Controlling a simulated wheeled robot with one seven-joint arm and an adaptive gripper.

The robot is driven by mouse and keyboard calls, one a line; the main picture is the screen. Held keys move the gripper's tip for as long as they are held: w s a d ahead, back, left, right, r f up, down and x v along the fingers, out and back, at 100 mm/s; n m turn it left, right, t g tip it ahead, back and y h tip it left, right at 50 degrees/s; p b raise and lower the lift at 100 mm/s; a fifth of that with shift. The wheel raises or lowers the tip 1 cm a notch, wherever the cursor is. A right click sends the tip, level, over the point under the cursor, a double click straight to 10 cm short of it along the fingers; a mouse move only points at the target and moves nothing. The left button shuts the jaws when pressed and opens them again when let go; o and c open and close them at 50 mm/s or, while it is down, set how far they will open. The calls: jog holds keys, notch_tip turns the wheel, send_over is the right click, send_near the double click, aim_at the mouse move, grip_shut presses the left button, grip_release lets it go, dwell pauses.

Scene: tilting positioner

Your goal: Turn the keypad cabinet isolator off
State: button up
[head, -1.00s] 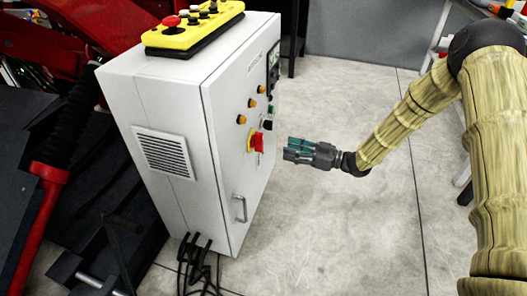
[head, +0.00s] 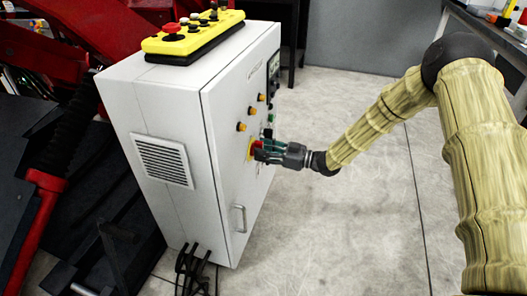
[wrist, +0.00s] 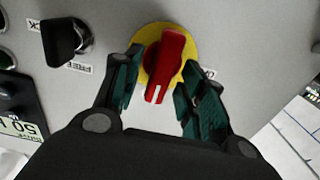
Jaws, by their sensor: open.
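The isolator is a red rotary handle (wrist: 165,66) on a round yellow plate (wrist: 188,50), fixed to the front panel of the grey-white cabinet (head: 217,110). In the wrist view the handle stands nearly upright, tilted slightly, with a white mark at its lower end. My gripper (wrist: 158,90) is open, with one green-padded finger on each side of the handle. I cannot tell whether either finger touches it. In the head view my gripper (head: 266,146) is at the panel and hides most of the handle; a bit of red and yellow shows beside it.
A black selector knob (wrist: 66,40) sits left of the isolator in the wrist view. Amber lamps (head: 241,127) are above it on the panel, and a door handle (head: 239,218) is below. A yellow control box (head: 195,38) lies on top. Open floor (head: 340,230) is at right.

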jog(key=shift+a, duration=0.15)
grip_shut()
jog(key=shift+n, duration=0.4)
jog(key=shift+s+a+f+n+b, duration=0.15)
jog(key=shift+n+b, duration=0.7)
jog(key=shift+n, duration=2)
jog(key=shift+s+d+f+n+b, duration=0.15)
jog(key=shift+n+b, duration=0.75)
jog(key=shift+n, duration=2)
jog(key=shift+s+a+f+n+b, duration=0.15)
jog(key=shift+n+b, duration=0.7)
jog(key=shift+n, duration=2)
jog(key=shift+w, duration=0.15)
